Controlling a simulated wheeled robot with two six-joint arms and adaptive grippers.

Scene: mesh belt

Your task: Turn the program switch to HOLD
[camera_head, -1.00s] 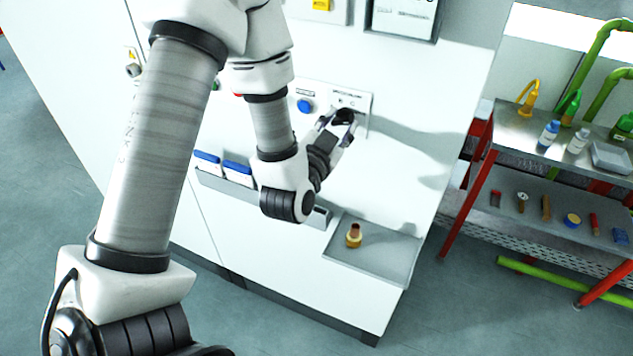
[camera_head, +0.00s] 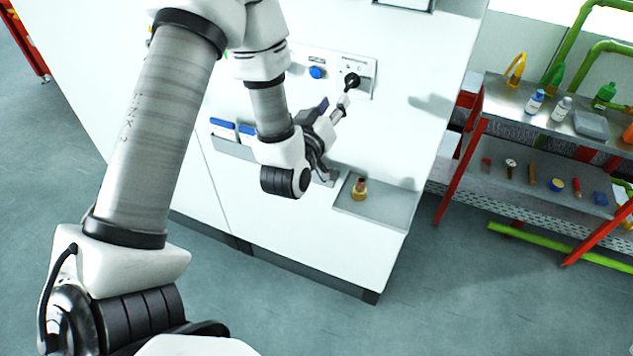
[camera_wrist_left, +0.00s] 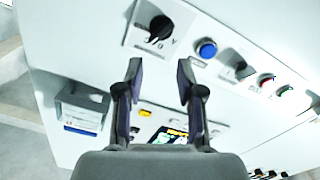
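The program switch is a black knob (camera_head: 352,80) on a light label plate (camera_head: 367,66) on the white cabinet front. In the left wrist view the knob (camera_wrist_left: 160,28) shows at the top, with small position marks around it that are too small to read. My left gripper (camera_head: 333,101) is below and in front of the knob in the head view. In the left wrist view its two fingers (camera_wrist_left: 160,68) stand apart with nothing between them, and the knob lies beyond the tips, apart from them. My right gripper is in neither view.
A blue button (camera_head: 317,72) sits left of the switch. Below are a pocket with blue-topped items (camera_head: 232,144) and a grey tray (camera_head: 388,207) holding a brass-coloured part (camera_head: 360,189). A red-legged shelf (camera_head: 520,170) stands at right.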

